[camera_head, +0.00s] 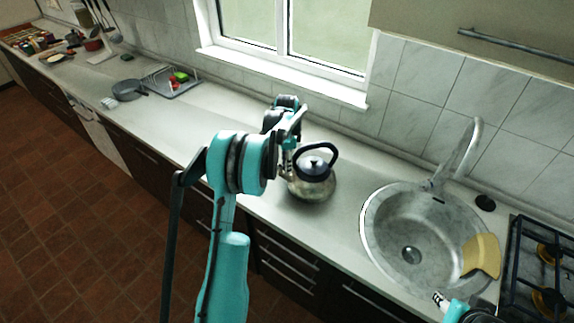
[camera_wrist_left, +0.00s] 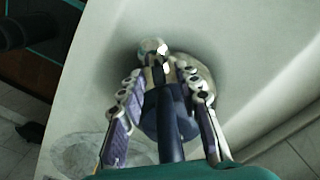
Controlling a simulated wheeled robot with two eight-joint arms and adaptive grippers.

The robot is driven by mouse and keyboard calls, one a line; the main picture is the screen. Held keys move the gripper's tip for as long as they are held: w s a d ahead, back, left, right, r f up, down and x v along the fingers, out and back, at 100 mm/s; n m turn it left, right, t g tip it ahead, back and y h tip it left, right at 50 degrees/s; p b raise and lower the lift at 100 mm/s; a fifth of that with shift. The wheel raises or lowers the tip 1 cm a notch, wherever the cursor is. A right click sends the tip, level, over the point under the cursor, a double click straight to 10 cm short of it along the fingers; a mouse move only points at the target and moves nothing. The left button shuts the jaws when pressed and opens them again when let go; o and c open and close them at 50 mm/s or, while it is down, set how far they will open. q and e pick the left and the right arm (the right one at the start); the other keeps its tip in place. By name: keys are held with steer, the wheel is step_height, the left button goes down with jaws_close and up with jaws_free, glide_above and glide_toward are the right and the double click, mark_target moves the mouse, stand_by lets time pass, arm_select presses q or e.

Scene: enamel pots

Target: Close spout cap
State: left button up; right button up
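The kettle (camera_head: 314,188) is a shiny metal pot with a dark lid and a dark arched handle (camera_head: 318,148). It stands upright on the counter, left of the sink. In the left wrist view its dark handle (camera_wrist_left: 168,115) and a shiny rounded part at the spout end (camera_wrist_left: 152,47), seemingly the spout cap, show between the fingers. The cap's angle is unclear. My left gripper (camera_wrist_left: 161,75) is open, its fingers apart on either side of the spout area; contact cannot be told. In the head view my left arm partly hides the spout. My right gripper (camera_head: 441,299) shows only partly, near the sink's front edge.
The round sink (camera_head: 385,240) with its tap (camera_head: 466,150) lies right of the kettle, with a yellow board (camera_head: 482,255) at its rim. A gas stove (camera_head: 545,270) is far right. A dish rack (camera_head: 170,82) and pan (camera_head: 128,88) stand left; counter between is clear.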

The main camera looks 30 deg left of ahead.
arm_select(q)
steer(key=shift+f, duration=0.1)
jaws_close()
